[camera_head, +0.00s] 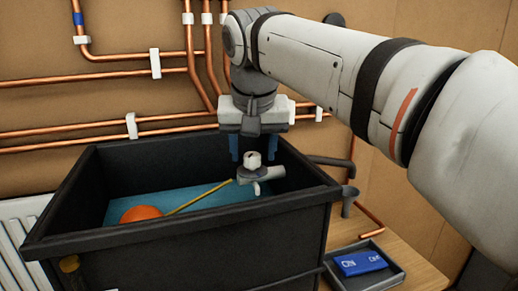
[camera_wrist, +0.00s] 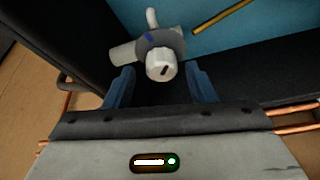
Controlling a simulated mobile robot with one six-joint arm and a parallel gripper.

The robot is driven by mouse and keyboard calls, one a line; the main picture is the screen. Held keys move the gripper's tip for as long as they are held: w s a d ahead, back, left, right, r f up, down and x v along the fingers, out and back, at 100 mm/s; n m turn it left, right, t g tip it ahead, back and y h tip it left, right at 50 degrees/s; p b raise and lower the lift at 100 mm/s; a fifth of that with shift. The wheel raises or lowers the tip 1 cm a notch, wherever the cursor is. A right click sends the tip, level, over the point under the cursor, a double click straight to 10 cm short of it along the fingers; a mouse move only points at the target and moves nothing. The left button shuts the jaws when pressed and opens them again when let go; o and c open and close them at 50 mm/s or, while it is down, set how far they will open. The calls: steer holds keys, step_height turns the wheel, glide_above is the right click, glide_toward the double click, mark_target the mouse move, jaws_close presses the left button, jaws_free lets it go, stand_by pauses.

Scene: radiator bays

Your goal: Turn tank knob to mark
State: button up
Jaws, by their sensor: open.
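The white tank knob (camera_head: 253,157) sits on a grey valve body (camera_head: 262,174) inside the black tank (camera_head: 180,238), near its right wall. In the wrist view the knob (camera_wrist: 162,66) shows a short dark line on its face, and a blue patch (camera_wrist: 151,38) shows on the grey collar behind it. The line does not point at that patch. My gripper (camera_head: 254,160) is open, pointing down, with its blue fingers on either side of the knob. In the wrist view a gap shows between the knob and each finger of my gripper (camera_wrist: 157,75).
A yellow rod (camera_head: 200,197) runs from the valve to an orange float (camera_head: 141,214) over blue water. Copper pipes (camera_head: 90,133) line the wall behind. A dark tray (camera_head: 390,281) with a blue box (camera_head: 360,262) lies right of the tank. A white radiator (camera_head: 16,228) stands left.

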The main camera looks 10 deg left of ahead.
steer(key=shift+s+f, duration=0.1)
steer(key=shift+c, duration=0.3)
steer(key=c, duration=0.9)
steer(key=n+y, duration=0.1)
steer(key=n, duration=0.3)
steer(key=shift+d+g+p, duration=0.1)
steer(key=shift+g+p, duration=0.2)
steer(key=n+y, duration=0.1)
steer(key=n, duration=0.2)
steer(key=n+g+p, duration=0.1)
steer(key=n, duration=0.1)
steer(key=shift+w+n+g+y, duration=0.2)
steer(key=shift+n+g+y, duration=0.1)
steer(key=shift+n+y, duration=0.1)
